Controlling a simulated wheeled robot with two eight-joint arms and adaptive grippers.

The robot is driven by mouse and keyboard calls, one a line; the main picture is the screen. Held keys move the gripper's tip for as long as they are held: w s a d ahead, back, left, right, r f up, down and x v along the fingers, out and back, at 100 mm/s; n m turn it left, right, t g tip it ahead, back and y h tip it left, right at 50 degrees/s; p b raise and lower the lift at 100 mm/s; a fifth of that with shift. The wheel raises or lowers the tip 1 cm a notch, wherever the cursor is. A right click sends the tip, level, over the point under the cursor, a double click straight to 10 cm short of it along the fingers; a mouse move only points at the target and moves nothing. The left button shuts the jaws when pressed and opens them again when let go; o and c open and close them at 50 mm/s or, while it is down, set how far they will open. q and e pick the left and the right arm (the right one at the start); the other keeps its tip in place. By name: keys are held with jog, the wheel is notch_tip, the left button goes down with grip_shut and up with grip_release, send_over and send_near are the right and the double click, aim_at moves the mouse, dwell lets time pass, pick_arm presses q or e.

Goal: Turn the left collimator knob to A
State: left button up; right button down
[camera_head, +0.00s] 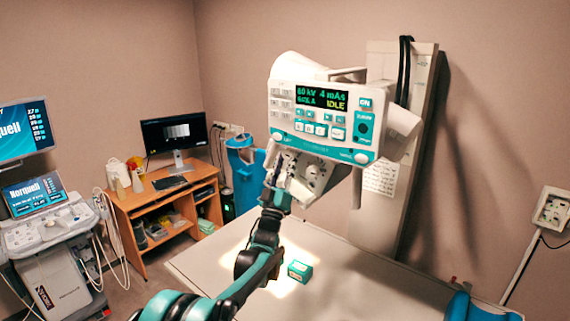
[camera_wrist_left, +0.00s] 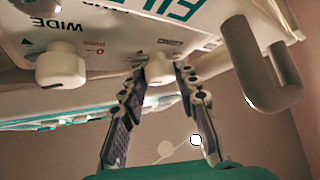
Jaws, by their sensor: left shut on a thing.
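The X-ray tube head (camera_head: 325,122) has a white and teal control panel with a lit display reading IDLE. The collimator (camera_head: 320,165) hangs under it, with a pale round dial on its face. My left gripper (camera_head: 284,172) is at the left part of the collimator. In the left wrist view my gripper (camera_wrist_left: 160,72) has its fingers on both sides of the left collimator knob (camera_wrist_left: 160,68), a white round knob, and is shut on it. A second white knob (camera_wrist_left: 60,66) sits apart, near the upside-down word WIDE. The held knob's setting cannot be read. My right gripper is not seen.
A curved grey handle (camera_wrist_left: 262,70) stands close beside the gripper in the wrist view. Below is a pale table (camera_head: 350,285) with a small teal box (camera_head: 300,271). A wooden desk (camera_head: 150,205) with a monitor and an ultrasound cart (camera_head: 55,245) stand at the left.

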pick_arm(q)
jog(key=shift+s+d+r+n+y, duration=0.1)
jog(key=shift+r+n+y, duration=0.05)
jog(key=shift+n+y, duration=2.05)
jog(key=o, duration=0.9)
jog(key=v, duration=1.2)
